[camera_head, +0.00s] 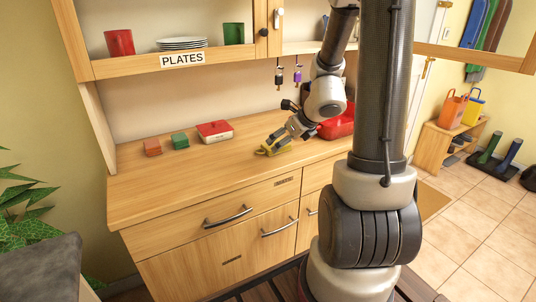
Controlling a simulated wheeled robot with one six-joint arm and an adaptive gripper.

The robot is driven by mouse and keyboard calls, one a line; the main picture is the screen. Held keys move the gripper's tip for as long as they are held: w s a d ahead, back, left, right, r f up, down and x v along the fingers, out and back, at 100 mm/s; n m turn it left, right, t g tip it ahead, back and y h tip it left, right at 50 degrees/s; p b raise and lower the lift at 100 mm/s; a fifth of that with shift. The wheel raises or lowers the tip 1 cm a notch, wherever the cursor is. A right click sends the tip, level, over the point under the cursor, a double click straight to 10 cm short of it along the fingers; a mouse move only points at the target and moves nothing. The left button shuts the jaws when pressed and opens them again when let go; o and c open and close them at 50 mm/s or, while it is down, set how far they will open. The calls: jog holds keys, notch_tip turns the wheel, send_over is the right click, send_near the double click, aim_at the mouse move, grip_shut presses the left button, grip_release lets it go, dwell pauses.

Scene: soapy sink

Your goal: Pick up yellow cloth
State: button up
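A small yellow thing, which looks like the yellow cloth (284,144), is on or just above the wooden counter near its front edge. My gripper (272,147) reaches down to it from the upper right. The fingertips are at the cloth and overlap it in the view. They are too small here to tell whether they are closed on it or only beside it. Part of the cloth is hidden behind the fingers.
A shelf with plates (182,43) and cups hangs above. The counter's front left is clear.

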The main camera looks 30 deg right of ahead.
jog(key=shift+w+d+m+h, duration=0.15)
jog(key=shift+d+m+h, duration=0.15)
jog(key=shift+m, duration=0.6)
jog(key=shift+d+m, duration=0.2)
jog(key=shift+m, duration=0.1)
jog(key=shift+w+f, duration=0.2)
jog(key=shift+f, duration=0.1)
jog(key=x, duration=0.7)
jog(key=shift+w+r, duration=0.1)
jog(key=shift+w, duration=0.15)
jog(key=c, duration=0.8)
jog(key=shift+r, duration=0.1)
notch_tip(320, 180, up, 18)
jog(key=shift+f, duration=0.1)
